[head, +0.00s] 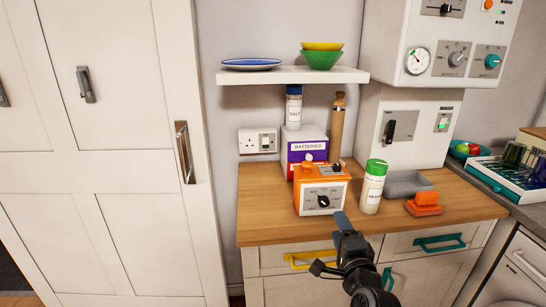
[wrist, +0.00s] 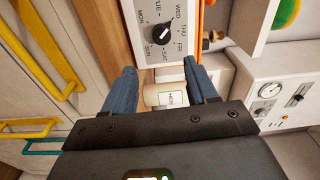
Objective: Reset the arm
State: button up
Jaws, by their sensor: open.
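My gripper (head: 342,220) is raised in front of the wooden counter's front edge in the head view, before the orange-cased timer and the green-lidded jar. In the wrist view my gripper (wrist: 160,72) has its two blue fingers spread apart, with nothing held between them. The orange timer (head: 309,197) sits on the counter with its dial facing out. Its day-marked dial face (wrist: 160,30) shows just beyond the fingertips in the wrist view. The jar (head: 371,190) stands upright right of the timer; its labelled side (wrist: 170,97) shows between the fingers.
Behind the timer are a purple batteries box (head: 303,144), a salt jar (head: 294,110) and a wooden mill (head: 337,125). A shelf (head: 290,76) with dishes hangs above. A grey tray (head: 405,183) and an orange item (head: 424,203) lie right. Drawers (head: 310,258) are below.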

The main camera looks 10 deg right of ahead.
jog(key=s+d+f+n, duration=0.2)
jog(key=s+d+n, duration=0.15)
jog(key=s, duration=0.55)
jog(key=s+d+f+n+g, duration=0.15)
jog(key=s+n, duration=0.25)
jog(key=s, duration=0.5)
jog(key=s+d+f+n+t, duration=0.1)
jog(key=s+d+f+n, duration=0.2)
jog(key=s, duration=0.7)
jog(key=s+a+r+n+g, duration=0.1)
jog(key=s+a+r+n, duration=0.1)
jog(key=s, duration=0.6)
jog(key=s+a+r+n, duration=0.3)
jog(key=s+a+r, duration=0.1)
jog(key=s, duration=0.5)
jog(key=s+a+r+n+g, duration=0.1)
jog(key=s+a+r+n, duration=0.1)
jog(key=s+r, duration=0.3)
jog(key=s+a, duration=0.1)
jog(key=s, duration=0.2)
jog(key=shift+s+r+g+y, duration=0.2)
jog(key=shift+r+g+y, duration=0.05)
jog(key=shift+g+y, duration=0.1)
